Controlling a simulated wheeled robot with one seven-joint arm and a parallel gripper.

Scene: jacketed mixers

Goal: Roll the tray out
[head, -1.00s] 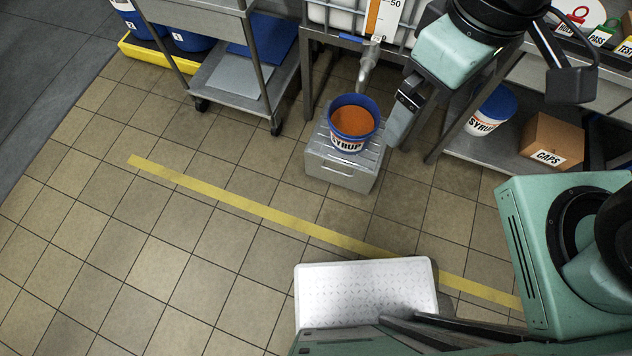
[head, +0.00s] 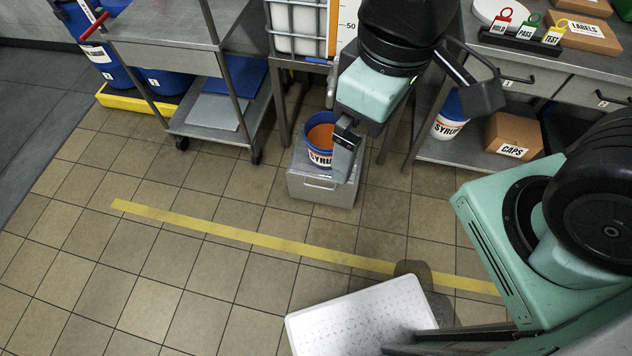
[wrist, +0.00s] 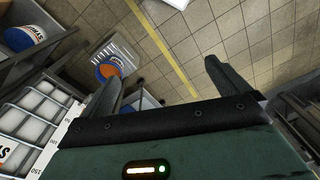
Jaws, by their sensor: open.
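A low grey metal tray box (head: 320,190) with a front handle stands on the tiled floor below the dispenser. A blue syrup bucket (head: 319,133) with orange contents stands upright on it. In the wrist view the tray (wrist: 126,51) and bucket (wrist: 109,69) show at upper left, beside one finger. My gripper (head: 345,180) hangs in front of the bucket's right side in the head view and hides part of it. In the wrist view my gripper (wrist: 163,68) has its fingers wide apart with nothing between them. I cannot tell its exact height above the tray.
A steel cart (head: 215,118) stands left of the tray. A shelf bench (head: 480,162) with a caps box (head: 514,137) and another syrup bucket (head: 450,118) stands right. A yellow floor line (head: 250,238) crosses the open floor in front.

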